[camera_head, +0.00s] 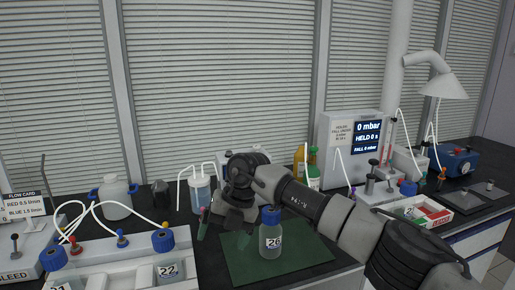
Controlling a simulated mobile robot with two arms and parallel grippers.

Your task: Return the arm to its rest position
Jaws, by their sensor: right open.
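My right arm reaches in from the lower right across the bench. Its dark gripper (222,224) points down over the left part of a green mat (245,262). The gripper is open, and I see nothing between its fingers. The gripper appears apart from the bottle. My left gripper is not in view.
A white rack (115,266) with blue-capped bottles and white tubes fills the lower left. A jar with tubes (200,190) stands behind the gripper. A pressure display unit (352,140) stands behind my arm, with a red-and-white box (428,214) to its right.

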